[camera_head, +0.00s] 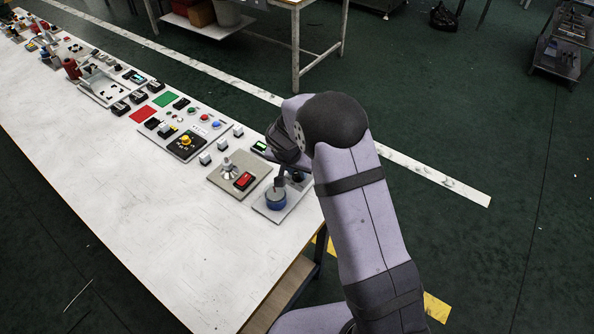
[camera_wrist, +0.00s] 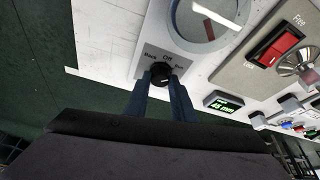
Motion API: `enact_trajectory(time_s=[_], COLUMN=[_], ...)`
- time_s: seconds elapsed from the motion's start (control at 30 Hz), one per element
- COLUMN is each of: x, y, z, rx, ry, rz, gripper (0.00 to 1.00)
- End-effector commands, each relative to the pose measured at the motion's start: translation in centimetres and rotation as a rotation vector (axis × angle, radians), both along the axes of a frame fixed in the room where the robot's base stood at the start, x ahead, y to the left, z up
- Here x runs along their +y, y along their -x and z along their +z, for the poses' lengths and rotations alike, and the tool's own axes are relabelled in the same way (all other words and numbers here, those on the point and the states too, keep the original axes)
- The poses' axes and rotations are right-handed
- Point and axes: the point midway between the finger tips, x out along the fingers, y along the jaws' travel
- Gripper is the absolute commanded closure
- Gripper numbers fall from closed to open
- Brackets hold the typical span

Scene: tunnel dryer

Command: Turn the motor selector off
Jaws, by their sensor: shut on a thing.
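The motor selector appears to be a small black knob (camera_wrist: 160,70) on a light grey plate (camera_wrist: 178,60). Labels sit around it: "Back" to the left, "Off" above in the wrist view, and a third, hard to read, to the right. My gripper (camera_wrist: 160,80) has its two fingers closed on either side of the knob, touching it. In the head view my gripper (camera_head: 284,180) reaches down at the plate (camera_head: 264,209) near the table's end. The knob's pointer is too small and dark to tell which label it faces.
A red rocker switch (camera_head: 244,180) with a metal knob (camera_head: 229,169) is on the neighbouring plate. The white table's front (camera_head: 150,220) is clear.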

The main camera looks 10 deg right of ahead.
Motion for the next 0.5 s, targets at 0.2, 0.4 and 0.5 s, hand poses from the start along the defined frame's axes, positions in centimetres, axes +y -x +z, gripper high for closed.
enact_trajectory(time_s=[0.2, 0.4, 0.5], x=[-0.11, -0.24, -0.31], y=[0.09, 0.13, 0.14], z=[-0.01, 0.26, 0.35], rx=[0.001, 0.000, 0.001], ry=[-0.001, -0.001, -0.001], rz=[0.090, 0.235, 0.295], gripper=[0.99, 0.99, 0.99])
